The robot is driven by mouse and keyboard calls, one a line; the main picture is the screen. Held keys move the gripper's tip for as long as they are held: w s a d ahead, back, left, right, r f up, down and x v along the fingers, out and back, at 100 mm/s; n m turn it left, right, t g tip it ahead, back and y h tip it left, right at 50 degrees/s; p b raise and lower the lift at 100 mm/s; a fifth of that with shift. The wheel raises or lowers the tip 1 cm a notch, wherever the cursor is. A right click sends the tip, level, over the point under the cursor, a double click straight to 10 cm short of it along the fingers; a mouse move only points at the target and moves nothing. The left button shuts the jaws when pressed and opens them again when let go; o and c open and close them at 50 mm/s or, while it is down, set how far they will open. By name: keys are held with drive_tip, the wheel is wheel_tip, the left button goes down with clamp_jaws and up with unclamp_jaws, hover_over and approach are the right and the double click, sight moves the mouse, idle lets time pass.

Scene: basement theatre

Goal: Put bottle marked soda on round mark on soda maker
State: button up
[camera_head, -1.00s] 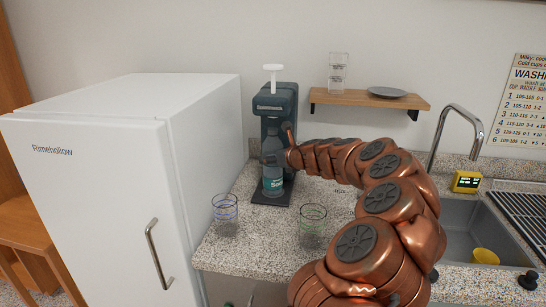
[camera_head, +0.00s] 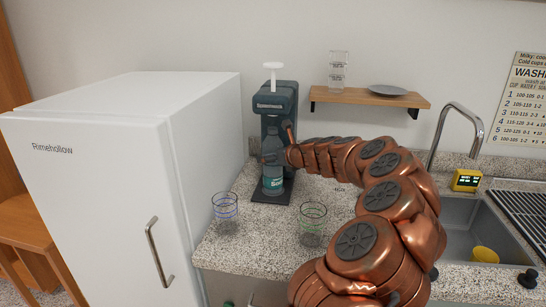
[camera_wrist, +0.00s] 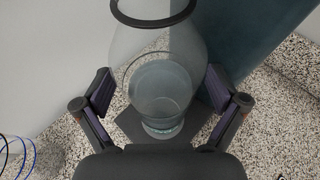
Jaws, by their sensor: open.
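The soda bottle (camera_head: 273,165) is clear blue with a teal label and stands upright on the base of the dark teal soda maker (camera_head: 277,105). In the wrist view the bottle (camera_wrist: 160,85) is between the two fingers, its bottom over the dark base plate (camera_wrist: 200,122). The round mark is hidden under the bottle. My gripper (camera_wrist: 165,95) is open around the bottle, with a gap showing at each finger. In the head view my gripper (camera_head: 280,155) is at the bottle's upper body, partly hidden by the arm.
A blue-ringed glass (camera_head: 226,213) and a green-ringed glass (camera_head: 312,222) stand on the counter in front. A white fridge (camera_head: 100,180) is at left. A sink (camera_head: 470,235) with a tap is at right. A wooden shelf (camera_head: 368,99) hangs above.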

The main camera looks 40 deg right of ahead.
drive_tip(key=b+v, duration=0.1)
drive_tip(key=v, duration=1.1)
drive_tip(key=shift+r, duration=0.1)
